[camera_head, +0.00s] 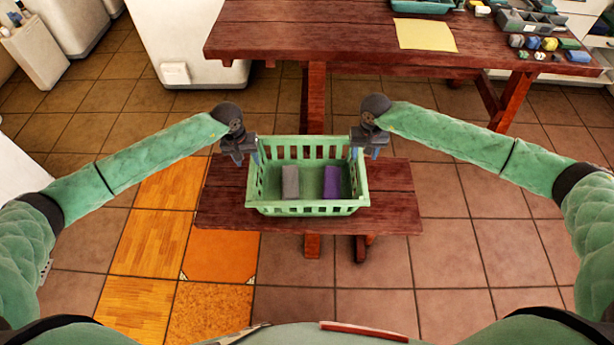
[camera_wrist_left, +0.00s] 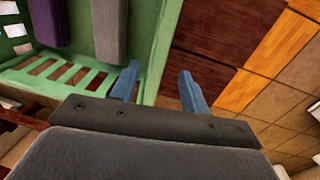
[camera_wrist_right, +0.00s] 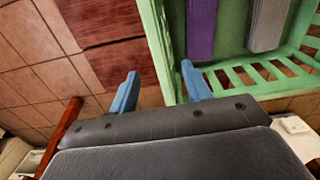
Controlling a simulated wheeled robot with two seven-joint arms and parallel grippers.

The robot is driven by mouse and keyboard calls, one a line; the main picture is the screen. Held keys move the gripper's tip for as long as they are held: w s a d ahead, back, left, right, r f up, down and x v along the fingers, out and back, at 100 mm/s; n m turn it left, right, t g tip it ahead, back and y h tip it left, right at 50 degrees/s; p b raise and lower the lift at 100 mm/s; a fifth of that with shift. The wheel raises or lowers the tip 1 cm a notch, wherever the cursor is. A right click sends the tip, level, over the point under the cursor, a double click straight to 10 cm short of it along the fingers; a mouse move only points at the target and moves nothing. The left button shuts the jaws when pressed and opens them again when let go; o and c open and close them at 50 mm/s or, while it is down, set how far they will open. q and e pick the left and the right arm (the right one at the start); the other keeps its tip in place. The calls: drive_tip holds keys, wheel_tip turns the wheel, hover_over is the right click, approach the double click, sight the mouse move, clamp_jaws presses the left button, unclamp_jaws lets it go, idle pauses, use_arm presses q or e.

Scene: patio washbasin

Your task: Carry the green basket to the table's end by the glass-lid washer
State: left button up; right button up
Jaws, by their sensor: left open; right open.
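The green basket (camera_head: 307,210) sits upright on a small dark-red wooden bench (camera_head: 395,205). It holds a grey item (camera_head: 291,182) and a purple item (camera_head: 332,182). My left gripper (camera_head: 243,155) is open at the basket's left rim; in the left wrist view its fingers (camera_wrist_left: 158,88) appear on either side of the rim. My right gripper (camera_head: 371,150) is open at the right rim; in the right wrist view its fingers (camera_wrist_right: 160,90) appear to straddle that rim. The large red table (camera_head: 320,35) stands beyond. I see no glass lid for certain.
A white appliance (camera_head: 185,40) stands by the large table's left end. That end is bare. A yellow cloth (camera_head: 425,34), a grey tray (camera_head: 530,22) and several small coloured items lie toward its right. Tiled floor separates bench and table.

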sight(251, 168)
use_arm(q)
drive_tip(key=shift+s, duration=0.1)
drive_tip(key=shift+d+f, duration=0.2)
drive_tip(key=shift+f, duration=1.1)
drive_tip(key=shift+d+f, duration=0.2)
drive_tip(key=shift+f, duration=1.05)
drive_tip(key=shift+d+f, duration=0.2)
drive_tip(key=shift+f, duration=1.1)
use_arm(e)
drive_tip(key=shift+f, duration=3.85)
use_arm(q)
clamp_jaws()
use_arm(e)
clamp_jaws()
